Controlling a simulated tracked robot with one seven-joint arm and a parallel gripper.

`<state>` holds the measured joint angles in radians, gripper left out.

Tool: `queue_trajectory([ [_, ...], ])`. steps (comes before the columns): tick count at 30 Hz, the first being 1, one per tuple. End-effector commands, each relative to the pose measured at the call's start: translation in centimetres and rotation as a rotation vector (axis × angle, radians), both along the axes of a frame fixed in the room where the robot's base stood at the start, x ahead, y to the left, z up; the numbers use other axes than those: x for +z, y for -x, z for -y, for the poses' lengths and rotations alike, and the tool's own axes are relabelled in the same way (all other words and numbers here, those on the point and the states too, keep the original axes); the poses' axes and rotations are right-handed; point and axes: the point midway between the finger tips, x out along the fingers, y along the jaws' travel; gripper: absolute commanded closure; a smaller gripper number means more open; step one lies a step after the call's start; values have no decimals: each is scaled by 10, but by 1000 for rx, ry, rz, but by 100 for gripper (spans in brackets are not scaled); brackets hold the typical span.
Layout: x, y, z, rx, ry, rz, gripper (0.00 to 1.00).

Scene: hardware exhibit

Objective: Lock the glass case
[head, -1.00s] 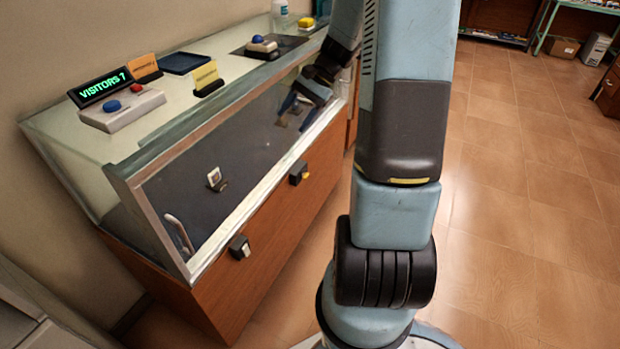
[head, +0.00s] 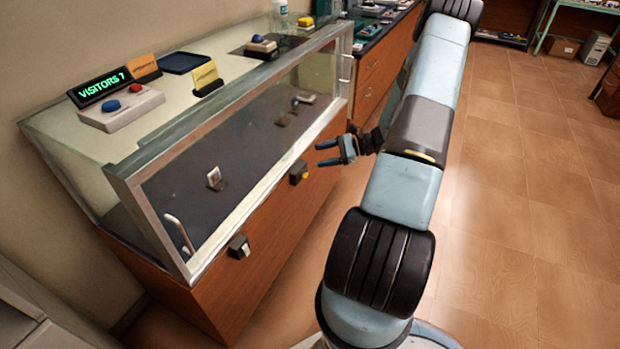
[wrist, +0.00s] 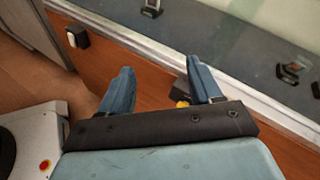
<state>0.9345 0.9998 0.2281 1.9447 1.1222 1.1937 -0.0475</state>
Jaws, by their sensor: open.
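The glass case (head: 125,183) stands on a wooden base, with a metal frame and a dark floor inside. A black block with a yellow button (head: 299,172) is fixed to the base's front panel. A dark block with a white switch (head: 239,247) is fixed further left on the same panel. My gripper (head: 326,153) is open and empty, in front of the panel and just right of the yellow-button block in the head view. In the wrist view, the yellow button (wrist: 182,103) is partly hidden by my right finger, and the white switch (wrist: 72,40) is at upper left.
Small items (head: 213,178) sit inside the case. A red-and-blue button box (head: 122,108), a green "VISITORS 7" display (head: 99,86) and cards are on top. A cabinet (head: 378,67) adjoins the far end. Tiled floor (head: 530,170) is clear on the right.

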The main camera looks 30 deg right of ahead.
Motion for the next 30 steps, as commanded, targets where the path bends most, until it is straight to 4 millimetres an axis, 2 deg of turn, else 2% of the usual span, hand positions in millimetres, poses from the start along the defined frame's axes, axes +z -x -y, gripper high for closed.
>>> queue_trajectory([
  [1,-15,2,7,-41,-38,-9,36],
  [12,-111,14,48,-335,-281,-49,36],
  [18,-153,23,61,-467,-382,-59,36],
  [24,-171,28,67,-525,-426,-64,36],
  [30,-172,18,60,-530,-429,-63,36],
])
